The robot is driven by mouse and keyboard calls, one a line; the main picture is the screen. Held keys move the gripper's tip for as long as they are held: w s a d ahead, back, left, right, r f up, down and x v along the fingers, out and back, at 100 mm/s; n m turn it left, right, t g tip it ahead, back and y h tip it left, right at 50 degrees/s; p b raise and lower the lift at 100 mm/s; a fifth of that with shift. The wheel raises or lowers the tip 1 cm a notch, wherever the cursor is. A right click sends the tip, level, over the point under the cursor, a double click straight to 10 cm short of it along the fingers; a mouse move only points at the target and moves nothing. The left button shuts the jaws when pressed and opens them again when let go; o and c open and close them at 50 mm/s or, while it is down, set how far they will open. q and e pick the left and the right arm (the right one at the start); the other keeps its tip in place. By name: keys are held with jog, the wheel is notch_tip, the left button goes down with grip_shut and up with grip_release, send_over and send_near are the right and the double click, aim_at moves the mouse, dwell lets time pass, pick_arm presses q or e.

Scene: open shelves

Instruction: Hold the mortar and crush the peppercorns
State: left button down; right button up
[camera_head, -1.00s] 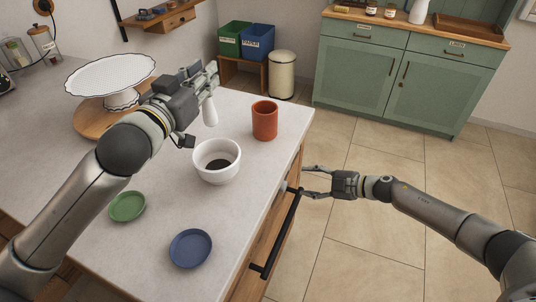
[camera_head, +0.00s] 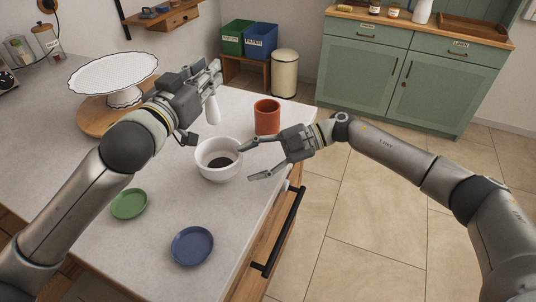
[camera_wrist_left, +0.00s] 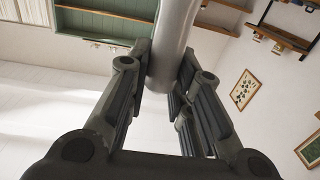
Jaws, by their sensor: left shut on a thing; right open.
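The white mortar (camera_head: 206,171) stands upright on the counter, with dark peppercorns (camera_head: 220,162) in its bottom. My left gripper (camera_head: 213,84) is shut on the white pestle (camera_head: 212,110), which hangs upright above and behind the mortar, apart from it. In the left wrist view the pestle (camera_wrist_left: 172,45) is a pale grey shaft between the fingers. My right gripper (camera_head: 249,160) is open, with its fingertips close to the mortar's right side. I cannot tell whether they touch it.
A terracotta cup (camera_head: 267,117) stands behind my right gripper. A green dish (camera_head: 129,204) and a blue dish (camera_head: 192,246) lie in front. A white cake stand (camera_head: 112,75) is at the back left. The counter's right edge has a black handle (camera_head: 278,232).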

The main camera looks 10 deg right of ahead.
aim_at(222, 173)
pick_arm(q)
jog(key=shift+a, duration=0.1)
pick_arm(e)
jog(key=x, duration=0.8)
jog(key=shift+w, duration=0.1)
grip_shut()
jog(key=shift+f, duration=0.1)
